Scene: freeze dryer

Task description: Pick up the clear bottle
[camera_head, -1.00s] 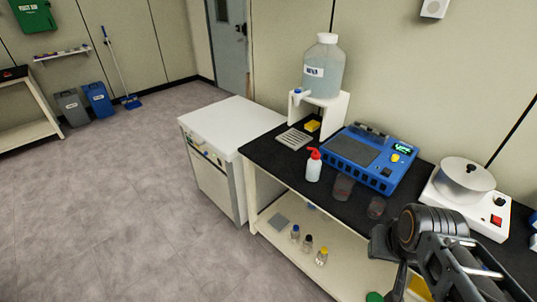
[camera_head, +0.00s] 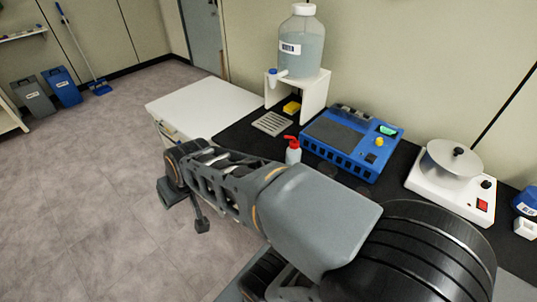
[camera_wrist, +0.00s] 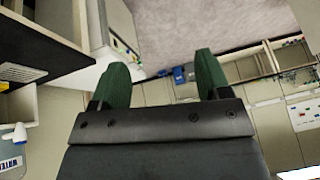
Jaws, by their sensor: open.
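A large clear bottle (camera_head: 301,45) with a white cap, a label and pale bluish liquid stands upright on a white stand (camera_head: 311,90) at the back of the black bench. Part of its label and its white spigot (camera_wrist: 14,134) show at the left edge of the wrist view. Several small capped bottles stood on the lower shelf earlier; my arm hides that area now. I cannot tell which bottle the task names. My gripper (camera_wrist: 162,80) has two green-tipped fingers spread apart with nothing between them. It touches nothing that I can see.
The black bench (camera_head: 236,137) holds a white squeeze bottle with a red cap (camera_head: 293,150), a blue device (camera_head: 345,142) and a white device with a round bowl (camera_head: 452,185). A white-topped cabinet (camera_head: 205,105) adjoins the bench. Open floor (camera_head: 90,190) lies left.

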